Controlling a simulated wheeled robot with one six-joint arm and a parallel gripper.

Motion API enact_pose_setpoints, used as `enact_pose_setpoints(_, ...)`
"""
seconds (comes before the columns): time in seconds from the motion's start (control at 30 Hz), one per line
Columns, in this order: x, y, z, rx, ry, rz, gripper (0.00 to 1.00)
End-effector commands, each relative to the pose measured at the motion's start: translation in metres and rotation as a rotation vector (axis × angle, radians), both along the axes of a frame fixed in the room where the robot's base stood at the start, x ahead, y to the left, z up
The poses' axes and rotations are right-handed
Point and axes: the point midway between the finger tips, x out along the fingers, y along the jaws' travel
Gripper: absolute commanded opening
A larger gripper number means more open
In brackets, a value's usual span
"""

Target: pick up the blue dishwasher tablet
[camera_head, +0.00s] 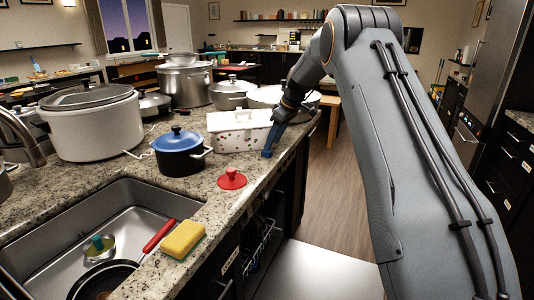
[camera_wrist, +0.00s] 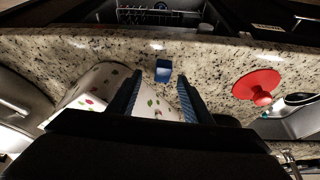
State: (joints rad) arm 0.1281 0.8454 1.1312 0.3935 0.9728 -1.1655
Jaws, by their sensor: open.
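The blue dishwasher tablet (camera_wrist: 163,70) lies on the speckled stone counter in the wrist view, close to the counter's edge. My gripper (camera_wrist: 160,77) is open, with one blue-padded finger on each side of the line to the tablet. The tablet shows just beyond the fingertips, between them in the picture. Nothing is held. In the head view my gripper (camera_head: 269,152) points down at the counter's right edge, beside the white patterned dish. I cannot make out the tablet apart from the blue fingers there.
The white patterned dish (camera_head: 240,132) stands close left of my gripper. A red lid (camera_head: 232,179) lies nearer on the counter (camera_head: 205,190), and a black pot with a blue lid (camera_head: 180,152) stands behind it. A yellow sponge (camera_head: 183,240) lies by the sink. An open dishwasher rack (camera_wrist: 160,16) is below the edge.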

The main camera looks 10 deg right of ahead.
Motion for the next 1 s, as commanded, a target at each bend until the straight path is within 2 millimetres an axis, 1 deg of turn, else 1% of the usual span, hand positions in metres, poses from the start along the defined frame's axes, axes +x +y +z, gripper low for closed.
enact_pose_setpoints(0.1, 0.001, 0.011, -0.014, 0.000, 0.004, 0.002, 0.45)
enact_pose_setpoints(0.23, 0.005, 0.016, -0.031, 0.000, 0.003, 0.001, 0.45)
enact_pose_setpoints(0.37, 0.008, 0.018, -0.037, -0.001, 0.001, 0.000, 0.45)
enact_pose_setpoints(0.57, 0.008, 0.018, -0.038, -0.001, 0.001, 0.000, 0.45)
enact_pose_setpoints(0.6, 0.008, 0.018, -0.039, -0.001, 0.001, 0.000, 0.42)
enact_pose_setpoints(0.67, 0.008, 0.018, -0.038, -0.001, 0.001, 0.000, 0.32)
enact_pose_setpoints(0.7, 0.008, 0.018, -0.038, -0.001, 0.001, 0.000, 0.25)
enact_pose_setpoints(0.83, 0.008, 0.018, -0.038, -0.001, 0.001, 0.000, 0.03)
enact_pose_setpoints(0.87, 0.008, 0.018, -0.038, -0.001, 0.001, 0.000, 0.02)
enact_pose_setpoints(1.0, 0.008, 0.018, -0.038, -0.001, 0.001, 0.000, 0.01)
